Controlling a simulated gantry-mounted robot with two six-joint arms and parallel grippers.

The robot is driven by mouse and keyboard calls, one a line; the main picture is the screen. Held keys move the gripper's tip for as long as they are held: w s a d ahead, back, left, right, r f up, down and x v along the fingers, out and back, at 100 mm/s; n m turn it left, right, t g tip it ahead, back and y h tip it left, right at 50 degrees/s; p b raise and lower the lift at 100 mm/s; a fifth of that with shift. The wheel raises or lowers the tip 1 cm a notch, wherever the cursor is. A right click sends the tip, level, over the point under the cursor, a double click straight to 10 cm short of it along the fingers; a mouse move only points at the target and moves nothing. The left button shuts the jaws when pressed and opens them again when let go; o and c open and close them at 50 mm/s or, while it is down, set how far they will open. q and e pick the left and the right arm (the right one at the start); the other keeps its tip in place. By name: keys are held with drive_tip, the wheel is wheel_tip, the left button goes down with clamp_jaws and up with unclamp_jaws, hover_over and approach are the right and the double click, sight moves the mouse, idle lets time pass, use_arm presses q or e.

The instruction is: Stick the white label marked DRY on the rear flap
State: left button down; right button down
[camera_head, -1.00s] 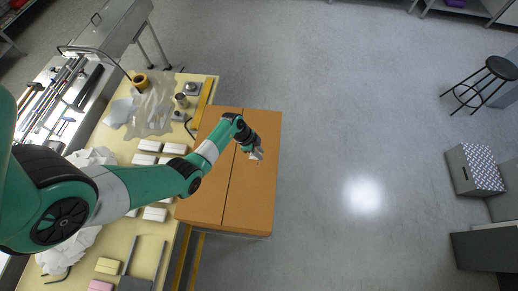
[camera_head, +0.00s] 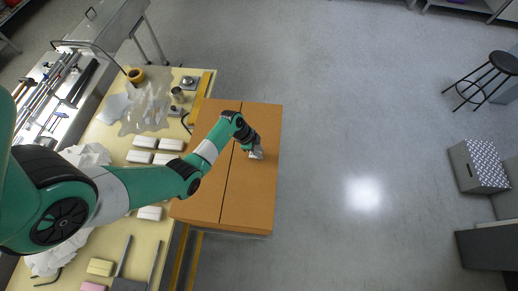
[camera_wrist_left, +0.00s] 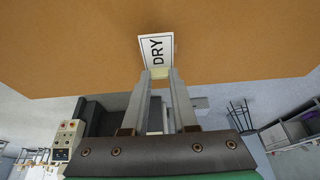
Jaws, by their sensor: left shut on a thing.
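The white label marked DRY (camera_wrist_left: 157,50) is held between the fingertips of my left gripper (camera_wrist_left: 158,76) in the left wrist view. It stands out past the tips, in front of the brown cardboard surface (camera_wrist_left: 160,22). I cannot tell whether it touches the cardboard. In the head view my left gripper (camera_head: 256,153) is over the right one of the two flaps (camera_head: 252,190) of the large carton, and the label shows as a small pale patch. A seam divides this flap from the left flap (camera_head: 203,195). My right gripper is not in view.
The carton stands against a pale yellow table (camera_head: 118,240) on its left. The grey floor (camera_head: 370,130) to the right is open.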

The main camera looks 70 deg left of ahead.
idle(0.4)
use_arm(q)
drive_tip(key=shift+p, duration=0.4)
drive_tip(key=shift+r, duration=0.1)
drive_tip(key=shift+p, duration=0.35)
drive_tip(key=shift+f, duration=0.2)
idle(0.4)
drive_tip(key=shift+f+b, duration=0.5)
drive_tip(key=shift+f, duration=0.15)
drive_tip(key=shift+f, duration=0.1)
